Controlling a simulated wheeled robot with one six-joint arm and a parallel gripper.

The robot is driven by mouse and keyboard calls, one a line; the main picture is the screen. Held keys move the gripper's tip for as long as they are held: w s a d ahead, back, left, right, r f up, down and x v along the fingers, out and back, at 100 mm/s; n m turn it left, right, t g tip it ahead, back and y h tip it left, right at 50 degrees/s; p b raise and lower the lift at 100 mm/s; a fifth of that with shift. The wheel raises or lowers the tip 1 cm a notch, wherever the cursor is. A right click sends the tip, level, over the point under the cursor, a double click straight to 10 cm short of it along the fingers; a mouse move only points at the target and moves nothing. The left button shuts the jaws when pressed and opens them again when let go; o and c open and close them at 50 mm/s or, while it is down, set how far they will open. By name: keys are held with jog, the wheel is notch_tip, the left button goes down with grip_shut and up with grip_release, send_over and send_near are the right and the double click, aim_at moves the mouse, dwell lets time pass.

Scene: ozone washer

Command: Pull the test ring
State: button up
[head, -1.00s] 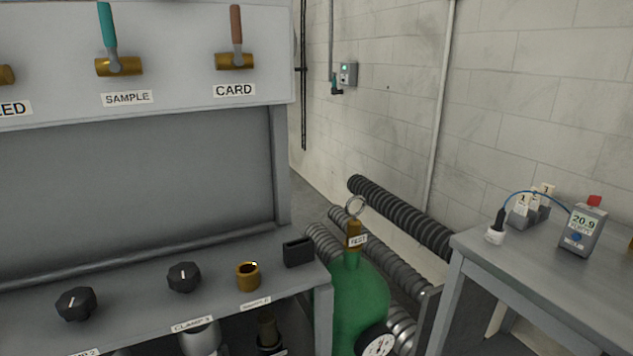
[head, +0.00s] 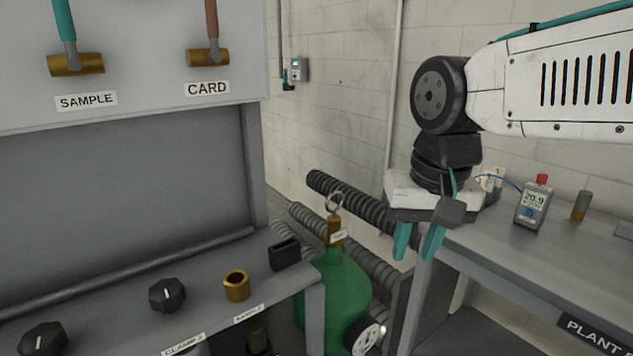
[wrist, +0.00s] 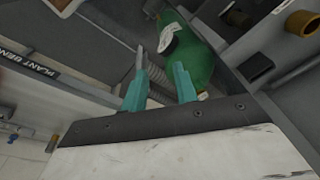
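The test ring (head: 335,201) is a thin metal ring on top of a brass fitting (head: 334,230) with a white tag, above a green cylinder (head: 337,290). My gripper (head: 416,252) hangs to the right of the ring in the head view, with teal fingers apart and nothing between them. In the wrist view my gripper (wrist: 160,85) is open, and the green cylinder (wrist: 190,60) lies beyond its fingertips. I cannot make out the ring in the wrist view.
A grey bench with knobs (head: 167,295) and a brass socket (head: 236,286) stands at left. Corrugated hoses (head: 360,208) run behind the cylinder. A plant bench (head: 540,265) with a meter (head: 533,206) stands at right. A round gauge (head: 367,336) sits on the cylinder's front.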

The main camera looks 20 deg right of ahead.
jog(key=w+a+r+m, duration=0.1)
jog(key=w+r+m, duration=0.1)
jog(key=w+m, duration=0.35)
jog(key=w+r+m, duration=0.2)
jog(key=w, duration=0.7)
jog(key=w+a+r+m, duration=0.1)
jog(key=w+r+m, duration=0.15)
jog(key=w, duration=0.55)
jog(key=shift+m, duration=0.4)
jog(key=f, duration=0.4)
jog(key=w+f, duration=0.1)
jog(key=f, duration=0.2)
jog(key=shift+a, duration=0.1)
jog(key=shift+r, duration=0.1)
grip_shut()
